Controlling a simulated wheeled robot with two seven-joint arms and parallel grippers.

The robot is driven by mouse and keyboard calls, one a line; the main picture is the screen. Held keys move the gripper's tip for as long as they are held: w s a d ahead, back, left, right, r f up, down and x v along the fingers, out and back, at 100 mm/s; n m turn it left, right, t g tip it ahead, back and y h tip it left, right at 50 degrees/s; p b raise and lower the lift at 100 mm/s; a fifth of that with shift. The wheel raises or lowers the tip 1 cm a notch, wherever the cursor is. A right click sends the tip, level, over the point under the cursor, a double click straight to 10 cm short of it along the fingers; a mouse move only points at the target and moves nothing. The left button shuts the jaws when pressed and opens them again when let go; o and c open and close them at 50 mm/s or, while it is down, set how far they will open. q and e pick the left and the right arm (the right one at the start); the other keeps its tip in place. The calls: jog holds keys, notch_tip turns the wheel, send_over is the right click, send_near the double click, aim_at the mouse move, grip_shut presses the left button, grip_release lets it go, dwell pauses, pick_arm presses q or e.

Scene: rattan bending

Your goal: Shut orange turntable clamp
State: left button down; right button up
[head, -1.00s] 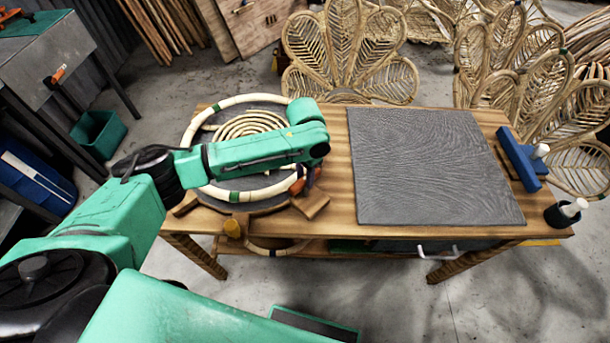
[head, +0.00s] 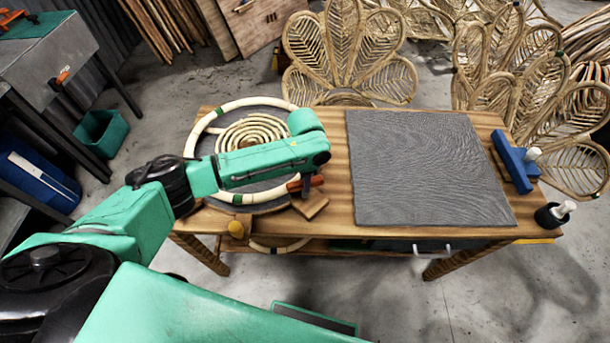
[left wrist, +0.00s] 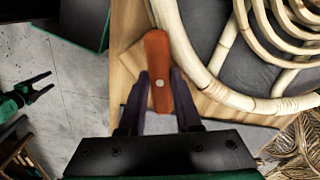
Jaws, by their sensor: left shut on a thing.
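The orange turntable clamp (head: 294,185) is at the front right edge of the round turntable (head: 265,190). In the left wrist view the orange clamp lever (left wrist: 160,62) stands between the two dark fingers of my left gripper (left wrist: 160,88), which is shut on it. In the head view my left gripper (head: 309,185) is partly hidden under its own green arm. A pale rattan ring (head: 239,103) and a rattan spiral (head: 250,129) lie on the turntable. My right gripper (left wrist: 42,87) shows at the left of the left wrist view, with its fingers apart and nothing between them.
The wooden table (head: 337,140) also holds a dark grey mat (head: 430,165), a blue tool (head: 514,162) and a dark cup (head: 552,215) at the right. A wooden block (head: 312,206) lies by the clamp. Rattan chair backs (head: 345,55) stand behind the table.

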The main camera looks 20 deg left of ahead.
pick_arm(q)
jog(key=m, duration=0.1)
jog(key=m+p, duration=0.1)
jog(key=m, duration=0.1)
jog(key=shift+w+r, duration=0.1)
jog(key=shift+r, duration=0.1)
jog(key=m+p, duration=0.1)
jog(key=m, duration=0.2)
jog(key=shift+m, duration=0.3)
jog(key=m+p, duration=0.1)
jog(key=m, duration=0.4)
jog(key=shift+f+m, duration=0.1)
jog(key=shift+m, duration=0.3)
jog(key=c, duration=0.6)
grip_release()
notch_tip(320, 180, up, 15)
jog(key=b, duration=0.2)
jog(key=shift+f, duration=0.2)
